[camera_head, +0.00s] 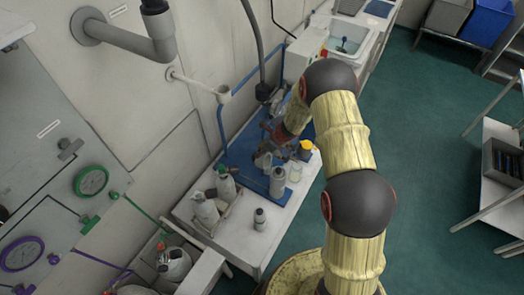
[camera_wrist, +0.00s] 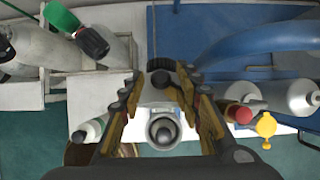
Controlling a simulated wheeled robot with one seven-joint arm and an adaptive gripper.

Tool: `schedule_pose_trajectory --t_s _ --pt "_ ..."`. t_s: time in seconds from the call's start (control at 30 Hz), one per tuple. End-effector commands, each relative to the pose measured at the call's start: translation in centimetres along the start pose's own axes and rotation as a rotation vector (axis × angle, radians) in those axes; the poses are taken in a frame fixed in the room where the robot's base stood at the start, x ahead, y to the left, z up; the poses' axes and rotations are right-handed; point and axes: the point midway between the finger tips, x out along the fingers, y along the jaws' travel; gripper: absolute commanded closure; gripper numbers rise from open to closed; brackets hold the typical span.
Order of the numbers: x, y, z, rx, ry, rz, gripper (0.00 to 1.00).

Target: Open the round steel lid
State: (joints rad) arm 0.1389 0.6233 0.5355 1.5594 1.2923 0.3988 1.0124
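My gripper (camera_wrist: 162,76) is open, its two brown fingers spread apart in the wrist view. Between them shows a round grey, steel-like piece (camera_wrist: 163,130) with a dark centre, seen from above; I cannot tell for sure that it is the round steel lid. A small black round part (camera_wrist: 160,78) shows between the fingertips. I see nothing clamped between the fingers. In the head view my gripper (camera_head: 264,146) is low over the blue mat on the white bench, partly hidden by my arm. No lid can be told clearly there.
A grey bottle (camera_head: 277,182) and a yellow-topped item (camera_head: 305,150) stand close by on the bench (camera_head: 232,240). A blue hose (camera_wrist: 270,42) curves close on the right. The wall panel is at left; green floor is open at right.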

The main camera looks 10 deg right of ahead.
Motion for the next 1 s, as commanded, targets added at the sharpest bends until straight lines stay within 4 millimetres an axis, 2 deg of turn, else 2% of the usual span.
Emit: schedule_pose_trajectory --t_s 0.03,0.33,0.47,0.57,0.9,1.0 --pt "-0.1 -0.1 0.5 -0.005 -0.007 -0.002 0.65" --pt "-0.2 -0.2 0.6 -0.005 -0.007 -0.003 0.65" --pt "-1.1 -0.4 0.7 -0.006 -0.009 -0.006 0.65" --pt "-2.5 -0.4 0.6 -0.006 -0.009 -0.007 0.65" --pt "-9.1 -0.2 0.1 -0.003 -0.003 -0.004 0.65" --pt "-10.5 -0.2 0.1 -0.003 -0.003 -0.002 0.65"
